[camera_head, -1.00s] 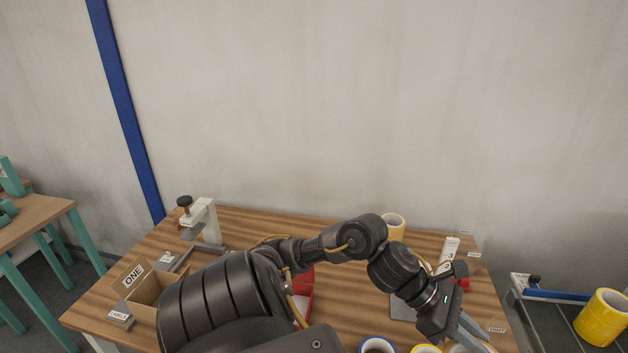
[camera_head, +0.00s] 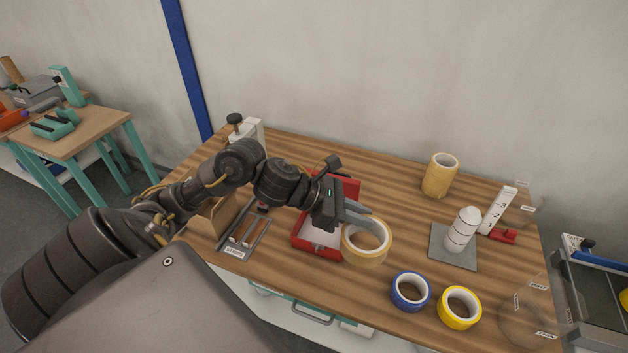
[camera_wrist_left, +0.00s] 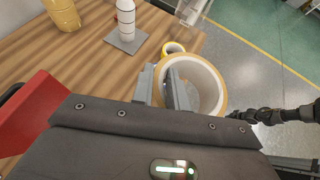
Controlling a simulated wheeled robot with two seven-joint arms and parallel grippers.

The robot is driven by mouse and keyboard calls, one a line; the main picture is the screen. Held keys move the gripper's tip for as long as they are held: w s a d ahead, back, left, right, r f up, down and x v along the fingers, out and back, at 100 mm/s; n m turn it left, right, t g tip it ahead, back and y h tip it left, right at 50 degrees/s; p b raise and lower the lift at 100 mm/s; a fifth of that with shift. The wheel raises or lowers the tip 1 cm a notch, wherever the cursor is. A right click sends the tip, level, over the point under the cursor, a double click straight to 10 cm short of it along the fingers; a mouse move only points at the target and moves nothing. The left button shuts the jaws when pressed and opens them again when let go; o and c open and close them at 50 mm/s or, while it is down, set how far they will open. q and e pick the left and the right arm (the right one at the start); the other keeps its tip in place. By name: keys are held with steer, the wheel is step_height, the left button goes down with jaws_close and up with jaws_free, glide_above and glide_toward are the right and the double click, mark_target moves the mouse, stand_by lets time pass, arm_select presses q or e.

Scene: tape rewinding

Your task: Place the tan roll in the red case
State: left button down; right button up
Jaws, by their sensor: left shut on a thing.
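The tan roll (camera_head: 366,260) is a wide ring with a white inside. My left gripper (camera_head: 372,226) is shut on its wall and holds it at the right side of the red case (camera_head: 318,248). In the left wrist view my left gripper's fingers (camera_wrist_left: 165,88) clasp the wall of the tan roll (camera_wrist_left: 222,92). The case stands open, its lid raised at the back and its pale floor partly showing. My gripper and forearm hide part of the case. I cannot tell whether the roll touches the case. My right gripper is not in view.
Blue (camera_head: 411,291) and yellow (camera_head: 460,307) rolls lie at the front right. A taller tan roll (camera_head: 440,176) stands at the back. A grey plate (camera_head: 440,248) with a white spindle is on the right.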

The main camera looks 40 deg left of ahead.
arm_select(q)
steer(key=w+a+f+n+t+y+b, duration=0.1)
steer(key=w+a+f+n+y+b, duration=0.1)
steer(key=a+f+b, duration=0.3)
steer(key=w+a+f+n+t+y+b, duration=0.1)
steer(key=w+a+f+n+y+b, duration=0.1)
steer(key=a+f+b, duration=0.3)
steer(key=w+a+f+n+t+y+b, duration=0.2)
steer(key=w+a+f+n+b, duration=0.1)
steer(key=a+f, duration=0.7)
steer(key=shift+w+f+n+y+b, duration=0.35)
steer(key=shift+f+n+b, duration=0.2)
steer(key=shift+b, duration=0.65)
steer(key=shift+a+f, duration=0.1)
steer(key=shift+f, duration=0.2)
